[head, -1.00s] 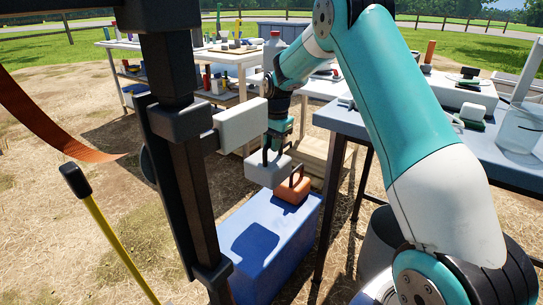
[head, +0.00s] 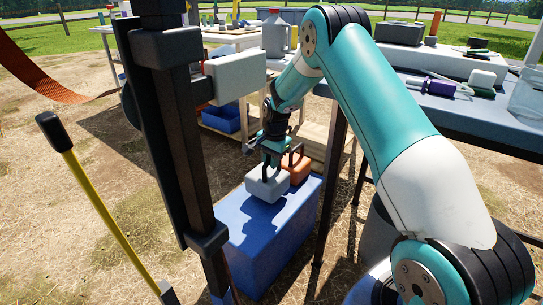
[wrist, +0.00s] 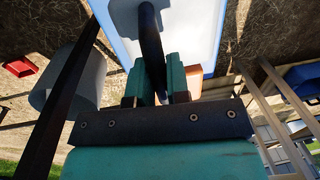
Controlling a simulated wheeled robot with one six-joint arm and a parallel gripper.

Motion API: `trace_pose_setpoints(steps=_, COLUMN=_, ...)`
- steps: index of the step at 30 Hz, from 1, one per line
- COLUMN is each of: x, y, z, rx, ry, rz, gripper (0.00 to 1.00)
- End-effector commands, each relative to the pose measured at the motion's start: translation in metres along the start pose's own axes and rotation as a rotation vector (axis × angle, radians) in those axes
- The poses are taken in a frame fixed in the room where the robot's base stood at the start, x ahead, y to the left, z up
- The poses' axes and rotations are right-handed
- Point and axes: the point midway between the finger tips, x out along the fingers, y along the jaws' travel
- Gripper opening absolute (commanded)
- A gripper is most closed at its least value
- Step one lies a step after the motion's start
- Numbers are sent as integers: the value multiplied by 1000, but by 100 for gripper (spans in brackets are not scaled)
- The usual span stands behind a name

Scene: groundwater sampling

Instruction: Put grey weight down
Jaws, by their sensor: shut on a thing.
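The grey weight (head: 267,184) is a pale block with a dark handle, at the top of the blue box (head: 262,226) in the head view. My gripper (head: 272,158) is above it, shut on its handle. In the wrist view the handle (wrist: 151,45) stands between the teal fingers (wrist: 160,82), with part of the weight (wrist: 128,18) beyond. I cannot tell whether its underside touches the box top. An orange weight (head: 296,169) with a dark handle sits on the box just right of and behind the grey one; a sliver of it (wrist: 194,76) shows in the wrist view.
A dark post (head: 182,130) with a pale block (head: 235,76) stands left of the box. A blue-topped table (head: 470,112) is on the right. A yellow-handled tool (head: 105,215) leans at left. The front part of the box top is bare.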

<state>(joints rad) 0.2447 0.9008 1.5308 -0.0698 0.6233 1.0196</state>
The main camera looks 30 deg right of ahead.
Motion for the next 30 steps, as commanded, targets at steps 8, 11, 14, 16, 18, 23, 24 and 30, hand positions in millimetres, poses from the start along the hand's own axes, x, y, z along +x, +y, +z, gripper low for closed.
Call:
trace_pose_setpoints(steps=8, x=27, y=1, z=-1, rx=-1, ry=4, rz=-6, gripper=0)
trace_pose_setpoints(steps=11, x=26, y=1, z=-1, rx=-1, ry=4, rz=-6, gripper=0)
trace_pose_setpoints(steps=14, x=26, y=1, z=-1, rx=-1, ry=3, rz=-6, gripper=0)
trace_pose_setpoints(steps=16, x=27, y=1, z=-1, rx=-1, ry=3, rz=-5, gripper=0)
trace_pose_setpoints(steps=18, x=30, y=3, z=0, rx=0, ry=0, rz=0, gripper=26)
trace_pose_setpoints(steps=23, x=30, y=3, z=0, rx=0, ry=0, rz=0, gripper=42)
trace_pose_setpoints(steps=24, x=30, y=3, z=0, rx=0, ry=0, rz=0, gripper=42)
trace_pose_setpoints(steps=30, x=26, y=3, z=0, rx=0, ry=1, rz=-1, gripper=42)
